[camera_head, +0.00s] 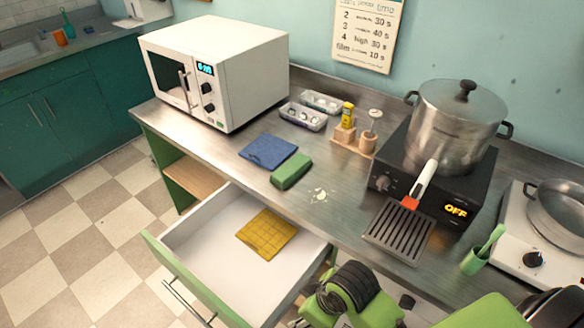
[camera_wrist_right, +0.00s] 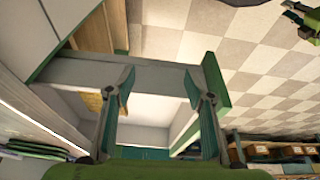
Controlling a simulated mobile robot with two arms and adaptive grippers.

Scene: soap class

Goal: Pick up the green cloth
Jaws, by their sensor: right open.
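The green cloth (camera_head: 292,171) lies folded into a thick block on the steel counter, near its front edge. It sits just right of a folded blue cloth (camera_head: 268,151). A yellow cloth (camera_head: 266,234) lies flat inside the open drawer. My right gripper (camera_wrist_right: 158,92) is open in the right wrist view, with nothing between its fingers. In that view it is in front of white drawer-like panels, and I cannot make out the green cloth there. My left gripper is not in view.
The open drawer (camera_head: 185,232) juts out below the counter (camera_head: 235,165). A white microwave (camera_head: 218,75) stands at the back left. Egg cartons (camera_head: 303,117) and a wooden holder (camera_head: 352,139) stand behind the cloths. A large pot (camera_head: 455,120) and a spatula (camera_head: 399,232) are at right.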

